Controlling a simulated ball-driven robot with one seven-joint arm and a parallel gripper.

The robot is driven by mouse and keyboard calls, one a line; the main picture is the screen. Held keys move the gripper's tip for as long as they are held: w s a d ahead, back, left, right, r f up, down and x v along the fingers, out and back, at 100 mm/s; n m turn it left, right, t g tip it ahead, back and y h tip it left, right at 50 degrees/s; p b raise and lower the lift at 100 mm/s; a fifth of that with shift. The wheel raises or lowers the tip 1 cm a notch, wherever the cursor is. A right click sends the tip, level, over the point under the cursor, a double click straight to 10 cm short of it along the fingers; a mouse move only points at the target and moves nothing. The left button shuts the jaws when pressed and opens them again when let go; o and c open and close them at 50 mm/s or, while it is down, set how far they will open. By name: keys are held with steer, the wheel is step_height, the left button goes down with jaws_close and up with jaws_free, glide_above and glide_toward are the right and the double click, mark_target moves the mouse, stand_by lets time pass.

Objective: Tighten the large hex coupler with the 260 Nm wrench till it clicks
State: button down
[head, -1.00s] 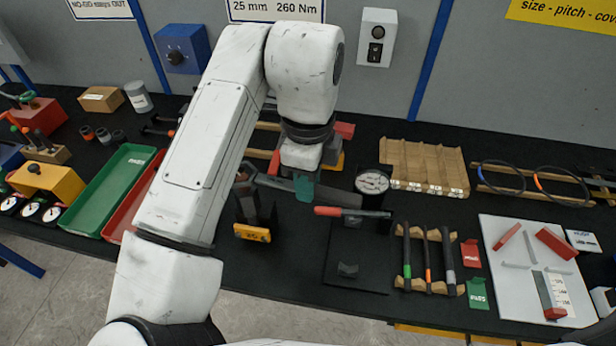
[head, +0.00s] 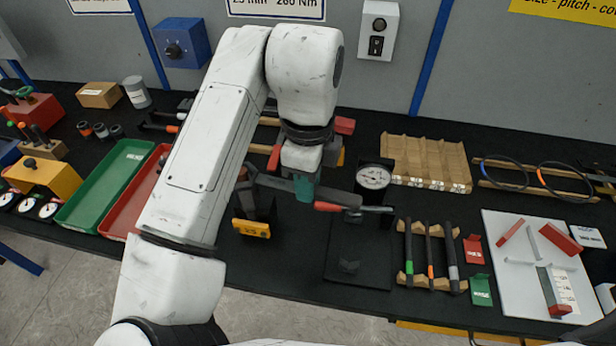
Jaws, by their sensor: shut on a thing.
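The wrench lies nearly level, running from the left below my wrist toward the dial gauge at right. Its left end (head: 246,176) is at the top of a dark upright stand (head: 262,209) with a yellow "25" label (head: 252,229). The large hex coupler cannot be made out clearly there; my forearm hides part of that spot. I cannot tell how the wrench head sits on it. The wall sign (head: 277,8) reads 25 mm, 260 Nm.
A dial gauge (head: 373,177) stands close to the wrench's right end. Dark bars on a wooden rack (head: 404,282) stand right of a black plate (head: 346,266). Green (head: 88,204) and red trays (head: 118,222) lie left.

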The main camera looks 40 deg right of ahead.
steer(key=shift+f+b, duration=1.6)
steer(key=shift+f, duration=0.55)
steer(key=shift+a, duration=0.1)
steer(key=a+m+b, duration=0.7)
steer(key=a+m, duration=0.2)
steer(key=a, duration=0.1)
steer(key=shift+s, duration=0.4)
stand_by(2.3)
steer(key=shift+s+d, duration=0.1)
steer(key=shift+d, duration=0.1)
stand_by(0.4)
step_height(320, 180, up, 9)
steer(key=p, duration=0.8)
stand_by(1.1)
